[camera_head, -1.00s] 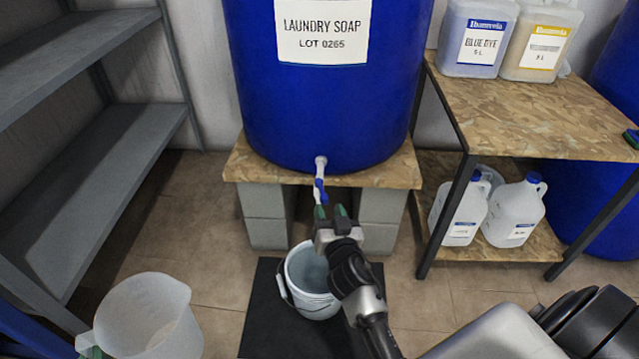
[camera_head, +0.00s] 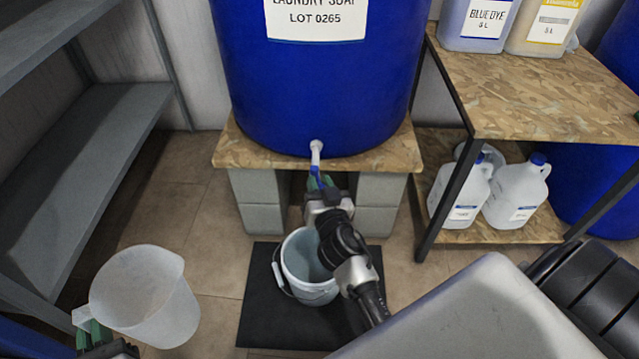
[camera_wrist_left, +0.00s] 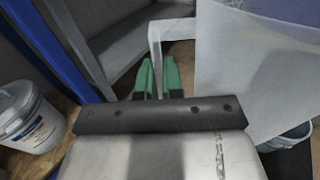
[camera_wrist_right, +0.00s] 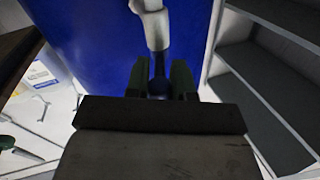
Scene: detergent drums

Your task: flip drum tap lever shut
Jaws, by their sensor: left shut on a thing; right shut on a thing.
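The blue drum (camera_head: 315,85) stands on a board over grey blocks. Its white tap (camera_head: 316,152) points down at the front, with a blue lever (camera_head: 315,180) at its lower end. My right gripper (camera_head: 322,186) is at the tap and shut on the lever; the right wrist view shows the blue lever (camera_wrist_right: 158,86) between its green fingers, below the white spout (camera_wrist_right: 155,28). My left gripper (camera_head: 92,338) is shut on the handle of a translucent pitcher (camera_head: 145,300), low at the left; the pitcher (camera_wrist_left: 245,75) also shows in the left wrist view.
A white bucket (camera_head: 312,290) stands on a black mat (camera_head: 258,325) below the tap, partly behind my right arm. Grey shelves (camera_head: 85,180) stand at left. A wooden bench (camera_head: 530,95) with jugs above and below stands at right.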

